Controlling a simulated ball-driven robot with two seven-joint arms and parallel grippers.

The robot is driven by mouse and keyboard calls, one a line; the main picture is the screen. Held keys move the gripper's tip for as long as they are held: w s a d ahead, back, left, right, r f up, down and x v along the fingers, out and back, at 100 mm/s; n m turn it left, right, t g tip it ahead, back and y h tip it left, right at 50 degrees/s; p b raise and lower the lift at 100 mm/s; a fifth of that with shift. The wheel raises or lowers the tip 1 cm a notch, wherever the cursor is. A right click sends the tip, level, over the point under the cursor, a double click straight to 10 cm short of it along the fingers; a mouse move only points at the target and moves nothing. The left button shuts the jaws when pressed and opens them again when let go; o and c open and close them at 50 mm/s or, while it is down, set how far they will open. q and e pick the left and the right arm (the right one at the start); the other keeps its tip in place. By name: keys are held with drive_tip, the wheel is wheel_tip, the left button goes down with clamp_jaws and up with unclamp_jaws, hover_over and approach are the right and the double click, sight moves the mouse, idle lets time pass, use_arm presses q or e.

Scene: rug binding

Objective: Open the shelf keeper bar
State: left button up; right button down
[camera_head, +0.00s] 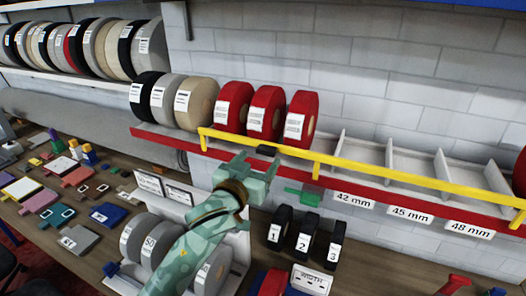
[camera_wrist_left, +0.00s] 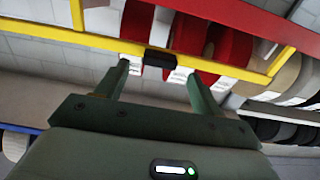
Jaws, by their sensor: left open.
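The yellow keeper bar (camera_head: 400,176) runs across the front of the red-edged shelf (camera_head: 375,188), in front of the red rolls (camera_head: 267,112). Yellow uprights show near its left end and middle. A black grip block (camera_head: 267,150) sits on the bar. My left gripper (camera_head: 257,163) is open just in front of this block. In the left wrist view the black block (camera_wrist_left: 159,62) lies between the open fingertips (camera_wrist_left: 158,72), with the yellow bar (camera_wrist_left: 60,36) crossing behind them. I cannot tell whether the fingers touch it. My right gripper is not in view.
Grey and cream rolls (camera_head: 196,103) stand left of the red ones. Labelled compartments (camera_head: 415,165) to the right look empty. Below are black numbered rolls (camera_head: 304,236), a green piece (camera_head: 303,196) under the shelf, and a white rack (camera_head: 165,187) beside my left arm.

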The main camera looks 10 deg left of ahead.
sight(265, 153)
use_arm(q)
drive_tip(key=shift+w+d, duration=0.2)
drive_tip(key=shift+w, duration=0.75)
drive_tip(key=shift+w+d, duration=0.2)
drive_tip(key=shift+w, duration=0.7)
